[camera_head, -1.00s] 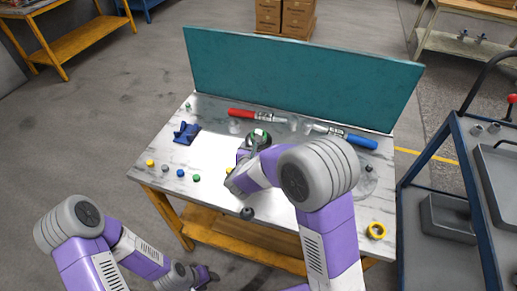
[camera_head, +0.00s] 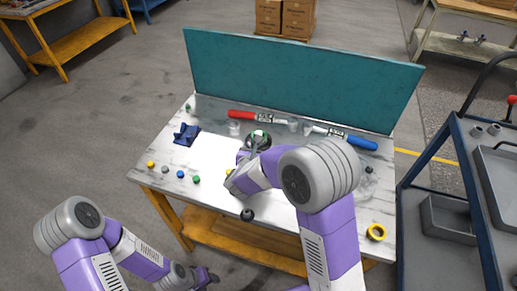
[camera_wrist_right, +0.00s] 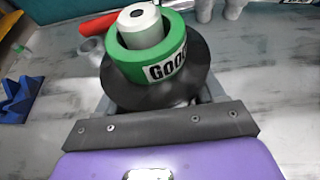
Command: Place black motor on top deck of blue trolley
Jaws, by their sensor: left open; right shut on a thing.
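The black motor (camera_wrist_right: 150,95) has a wide black flange, a green ring lettered "GOO…" and a pale shaft end. In the head view the motor (camera_head: 260,136) is at the middle of the marble-topped table, partly hidden by my right arm. My right gripper (camera_wrist_right: 155,103) is shut on the motor; its fingers are mostly hidden beneath the flange. I cannot tell whether the motor touches the table. The blue trolley (camera_head: 469,181) stands at the right, cut off by the frame, with grey trays on its top deck. My left gripper (camera_head: 208,277) is open and empty, low at the left, off the table.
The table (camera_head: 150,178) carries a red-handled tool (camera_head: 241,114), a blue-handled tool (camera_head: 360,142), a blue block (camera_head: 186,134), a yellow ring (camera_head: 376,232), clear cups and several small caps. A teal panel (camera_head: 300,80) rises behind it. A narrow gap separates table and trolley.

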